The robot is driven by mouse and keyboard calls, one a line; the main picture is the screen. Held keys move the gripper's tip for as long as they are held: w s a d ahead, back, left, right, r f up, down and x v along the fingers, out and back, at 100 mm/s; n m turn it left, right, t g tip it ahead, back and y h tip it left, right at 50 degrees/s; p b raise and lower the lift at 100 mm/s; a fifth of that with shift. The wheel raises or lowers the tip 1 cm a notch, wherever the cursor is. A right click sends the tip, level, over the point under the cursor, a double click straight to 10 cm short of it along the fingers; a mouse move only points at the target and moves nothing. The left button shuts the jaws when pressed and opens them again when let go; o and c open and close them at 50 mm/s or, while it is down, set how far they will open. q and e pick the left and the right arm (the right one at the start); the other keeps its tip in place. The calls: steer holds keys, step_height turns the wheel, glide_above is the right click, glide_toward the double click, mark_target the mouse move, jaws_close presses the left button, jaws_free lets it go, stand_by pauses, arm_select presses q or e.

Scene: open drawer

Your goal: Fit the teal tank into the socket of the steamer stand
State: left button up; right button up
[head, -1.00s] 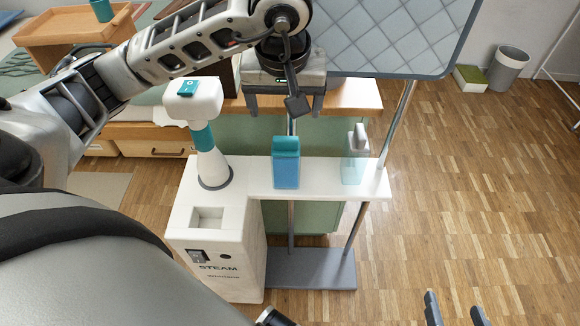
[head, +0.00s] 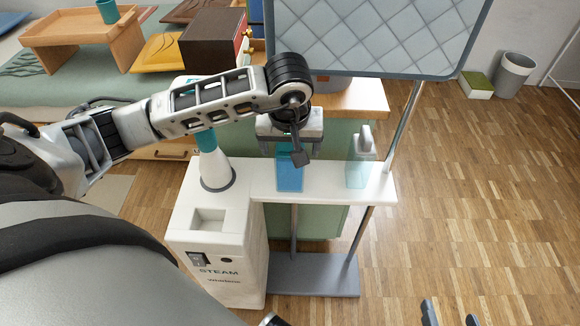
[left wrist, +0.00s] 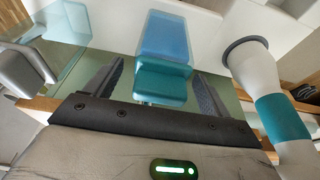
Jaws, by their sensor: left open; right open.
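The teal tank (head: 290,181), blue and see-through with a teal cap, stands on the stand's white shelf; my left arm partly hides it in the head view. My left gripper (head: 290,151) is open at its top. In the left wrist view the tank (left wrist: 165,40) has its teal cap between the open fingers of the left gripper (left wrist: 160,78), with gaps on both sides. The steamer stand (head: 222,262) is white, and its square socket (head: 209,218) shows as an empty recess. My right gripper (head: 448,314) is open and empty at the bottom edge.
A clear tank with a grey cap (head: 361,168) stands on the shelf right of the teal tank. The white and teal steamer (head: 217,171) stands left of it. A quilted board (head: 375,35) and metal poles rise behind and right of the shelf. The wood floor at right is open.

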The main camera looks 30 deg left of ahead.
arm_select(q)
steer(key=c, duration=1.5)
steer(key=shift+r, duration=0.1)
